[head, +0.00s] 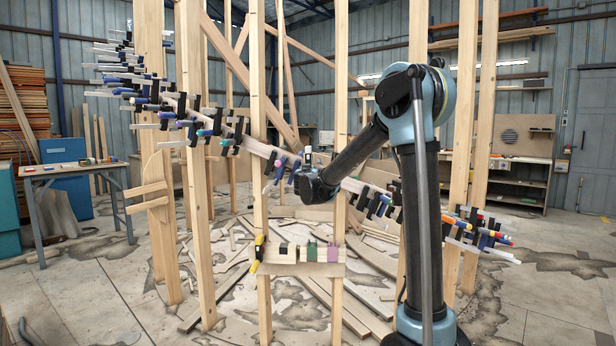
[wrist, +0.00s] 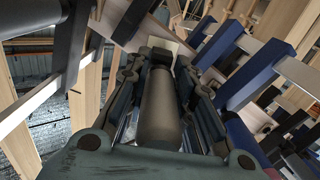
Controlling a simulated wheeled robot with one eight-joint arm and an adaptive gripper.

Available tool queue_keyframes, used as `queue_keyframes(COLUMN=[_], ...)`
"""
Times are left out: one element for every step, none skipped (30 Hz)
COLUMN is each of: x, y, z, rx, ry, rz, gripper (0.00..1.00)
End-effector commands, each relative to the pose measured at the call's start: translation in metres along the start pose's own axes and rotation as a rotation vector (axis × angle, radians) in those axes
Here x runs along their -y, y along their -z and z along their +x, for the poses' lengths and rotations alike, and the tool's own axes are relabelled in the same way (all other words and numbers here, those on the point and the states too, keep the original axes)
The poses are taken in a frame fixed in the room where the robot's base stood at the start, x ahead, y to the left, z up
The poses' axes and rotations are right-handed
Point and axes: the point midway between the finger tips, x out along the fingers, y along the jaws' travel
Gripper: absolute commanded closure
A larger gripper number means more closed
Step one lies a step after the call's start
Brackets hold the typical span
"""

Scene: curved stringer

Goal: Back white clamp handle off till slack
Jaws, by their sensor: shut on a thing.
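My gripper (wrist: 161,58) points away from the wrist camera, its fingers close together. A pale white piece, which looks like the white clamp handle (wrist: 166,42), shows between and just beyond the fingertips. The fingers hide most of it, so I cannot tell its turn or how tight the clamp is. In the head view my gripper (head: 305,182) is at the middle of the curved stringer (head: 262,150), among the clamps; my wrist largely covers the fingers and the held handle.
Another dark bar (wrist: 70,50) is on the left. Upright timber posts (head: 258,100) flank the arm. Planks litter the floor.

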Motion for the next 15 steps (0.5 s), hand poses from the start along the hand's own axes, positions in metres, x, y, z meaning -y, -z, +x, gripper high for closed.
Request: queue_keyframes(x=[0.0001, 0.0001, 0.0001, 0.0000, 0.0000, -0.0001, -0.0001, -0.0001, -0.0002, -0.0002, -0.0003, -0.0003, -0.0004, -0.0004, -0.0005], y=[0.0000, 0.0000, 0.0000, 0.0000, 0.0000, 0.0000, 0.0000, 0.0000, 0.0001, 0.0001, 0.0001, 0.0001, 0.0001, 0.0002, 0.0002], z=[-0.0001, -0.0001, -0.0001, -0.0001, -0.0001, -0.0001, -0.0001, -0.0001, -0.0001, -0.0001, -0.0001, -0.0001, -0.0001, -0.0001, -0.0001], rx=[0.000, 0.000, 0.000, 0.000, 0.000, 0.000, 0.000, 0.000, 0.000, 0.000, 0.000, 0.000, 0.000, 0.000, 0.000], ry=[0.000, 0.000, 0.000, 0.000, 0.000, 0.000, 0.000, 0.000, 0.000, 0.000, 0.000, 0.000, 0.000, 0.000, 0.000], rz=[-0.018, -0.033, -0.056, -0.074, -0.095, -0.124, -0.147, -0.172, -0.207, -0.235, -0.263, -0.300, -0.329, -0.358, -0.396], gripper=[1.00, 1.00, 1.00, 1.00, 1.00, 1.00, 1.00, 1.00, 1.00, 1.00, 1.00, 1.00, 1.00, 1.00, 1.00])
